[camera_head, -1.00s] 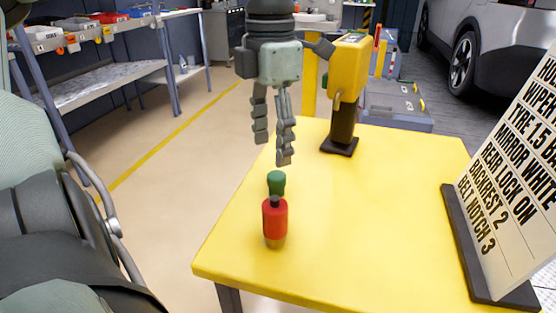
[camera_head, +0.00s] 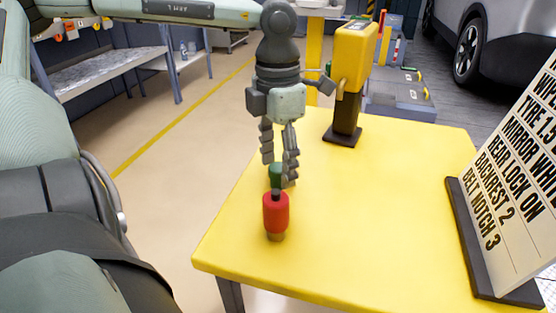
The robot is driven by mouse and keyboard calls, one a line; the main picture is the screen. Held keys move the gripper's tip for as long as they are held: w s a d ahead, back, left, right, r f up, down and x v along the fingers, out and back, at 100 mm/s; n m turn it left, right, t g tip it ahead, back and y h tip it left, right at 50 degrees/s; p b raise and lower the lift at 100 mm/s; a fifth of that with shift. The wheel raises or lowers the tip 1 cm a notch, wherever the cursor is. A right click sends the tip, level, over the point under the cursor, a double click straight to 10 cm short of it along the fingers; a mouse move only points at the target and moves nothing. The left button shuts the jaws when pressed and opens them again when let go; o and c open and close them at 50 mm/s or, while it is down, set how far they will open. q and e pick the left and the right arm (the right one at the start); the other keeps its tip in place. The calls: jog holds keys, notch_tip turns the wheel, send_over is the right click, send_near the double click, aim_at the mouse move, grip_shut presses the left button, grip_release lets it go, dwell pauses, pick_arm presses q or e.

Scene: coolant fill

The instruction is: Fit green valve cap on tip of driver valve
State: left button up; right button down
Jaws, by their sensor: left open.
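The valve stands upright, with a dark tip on top and a brownish base. My left gripper (camera_head: 279,174) points down with its fingers apart, one at each side of the green cap. The right finger partly covers the cap. I cannot tell whether the fingers touch it. My right gripper does not show.
A yellow device on a dark stand (camera_head: 347,85) stands at the table's back. A lettered sign board (camera_head: 515,190) stands at the right edge. The middle and front of the table are clear. Metal shelves (camera_head: 110,75) stand at the back left.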

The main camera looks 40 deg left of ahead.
pick_arm(q)
jog(key=c, duration=0.9)
jog(key=shift+o, duration=0.2)
jog(key=shift+r, duration=0.2)
